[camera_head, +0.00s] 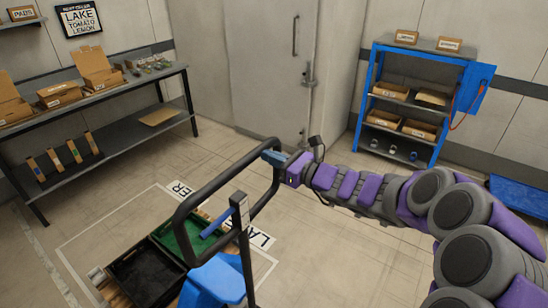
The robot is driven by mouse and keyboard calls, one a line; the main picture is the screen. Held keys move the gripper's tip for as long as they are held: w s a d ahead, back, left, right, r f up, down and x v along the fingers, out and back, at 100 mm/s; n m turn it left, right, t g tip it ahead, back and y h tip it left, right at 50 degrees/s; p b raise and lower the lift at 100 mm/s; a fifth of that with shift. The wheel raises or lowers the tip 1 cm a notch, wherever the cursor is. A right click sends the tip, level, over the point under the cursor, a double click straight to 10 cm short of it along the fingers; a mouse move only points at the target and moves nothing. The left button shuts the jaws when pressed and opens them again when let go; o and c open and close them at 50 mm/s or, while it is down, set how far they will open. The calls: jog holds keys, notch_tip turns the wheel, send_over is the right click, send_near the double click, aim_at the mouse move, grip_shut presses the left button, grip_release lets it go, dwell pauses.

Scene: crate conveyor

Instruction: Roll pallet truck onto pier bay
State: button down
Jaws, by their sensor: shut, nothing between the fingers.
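The pallet truck shows at bottom centre, with a dark looped handle (205,185), an upright post and a blue body (218,281). A black crate (147,277) and a green crate (182,237) sit in front of it, seemingly on a wooden pallet (104,285). My gripper (272,157) is shut at the far right corner of the handle loop; I cannot tell whether it touches the bar. A white-outlined floor bay (100,228) lies around the crates. A floor label ending in "ER" (181,188) and one starting with "LA" (260,238) are partly hidden.
A dark workbench (110,106) with open cartons stands along the left wall. A blue shelf rack (412,100) stands at the back right, and a blue platform (520,195) lies at the right edge. A closed door (270,65) is behind. The floor before it is clear.

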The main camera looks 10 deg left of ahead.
jog(key=shift+w+a+r, duration=0.1)
jog(key=shift+r, duration=0.1)
jog(key=shift+f+p+x, duration=0.1)
jog(key=shift+p+x, duration=0.15)
jog(key=shift+x, duration=0.65)
jog(key=shift+f+p+x, duration=0.15)
jog(key=shift+p+x, duration=0.1)
jog(key=shift+x, duration=0.6)
jog(key=shift+r, duration=0.1)
